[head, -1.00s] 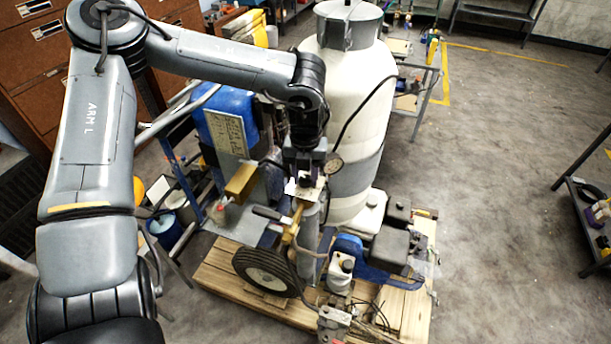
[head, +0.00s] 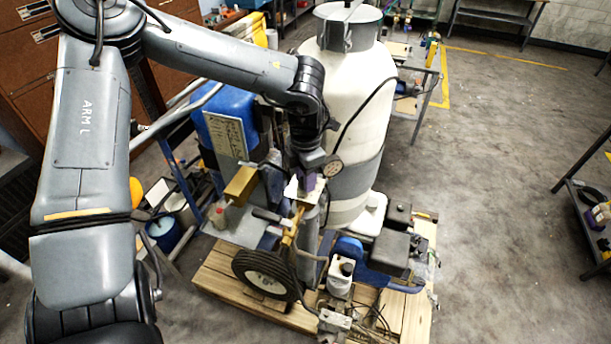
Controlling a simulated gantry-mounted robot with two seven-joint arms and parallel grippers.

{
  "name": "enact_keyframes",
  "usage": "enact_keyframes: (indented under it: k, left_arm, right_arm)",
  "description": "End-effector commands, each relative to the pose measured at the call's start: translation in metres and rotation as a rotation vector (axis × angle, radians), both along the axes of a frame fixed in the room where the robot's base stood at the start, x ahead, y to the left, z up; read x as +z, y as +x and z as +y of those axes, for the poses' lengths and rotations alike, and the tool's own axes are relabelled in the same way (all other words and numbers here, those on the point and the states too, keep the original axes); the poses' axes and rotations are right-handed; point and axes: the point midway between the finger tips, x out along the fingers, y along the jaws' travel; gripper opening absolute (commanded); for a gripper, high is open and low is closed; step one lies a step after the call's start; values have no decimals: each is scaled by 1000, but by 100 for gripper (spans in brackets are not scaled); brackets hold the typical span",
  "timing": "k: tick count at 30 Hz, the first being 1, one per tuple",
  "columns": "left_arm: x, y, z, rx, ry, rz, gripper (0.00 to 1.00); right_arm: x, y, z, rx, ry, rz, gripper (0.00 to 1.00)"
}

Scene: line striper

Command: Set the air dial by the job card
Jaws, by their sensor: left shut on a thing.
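The job card (head: 229,135), a pale sheet with writing too small to read, is on the front of the blue tank (head: 214,104). My left gripper (head: 307,184) points down at the striper, just in front of the white cylinder (head: 350,95). It is shut on a small part, which I take to be the air dial's knob; the fingers mostly hide it. A round gauge (head: 333,170) is just right of the gripper, its reading too small to make out. A small white plate (head: 291,189) shows beside the fingers. My right gripper is not in view.
The striper stands on a wooden pallet (head: 215,273), with a black wheel (head: 266,274) in front and a dark engine block (head: 388,250) to the right. A black hose curves over the white cylinder. Open floor (head: 490,200) lies to the right.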

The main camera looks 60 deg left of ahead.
Motion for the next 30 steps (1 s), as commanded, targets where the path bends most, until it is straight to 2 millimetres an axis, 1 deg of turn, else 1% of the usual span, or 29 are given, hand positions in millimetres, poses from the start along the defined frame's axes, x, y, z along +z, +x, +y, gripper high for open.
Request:
enact_keyframes:
  k: [18, 24, 30]
  left_arm:
    - [1, -1, -1, -572, -1, 2, 5]
    - [1, 0, -1, -715, -1, 2, 5]
    - [1, 0, -1, -809, -1, 1, 5]
  right_arm:
    - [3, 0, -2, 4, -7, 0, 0]
    - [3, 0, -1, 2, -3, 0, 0]
    - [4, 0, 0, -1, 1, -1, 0]
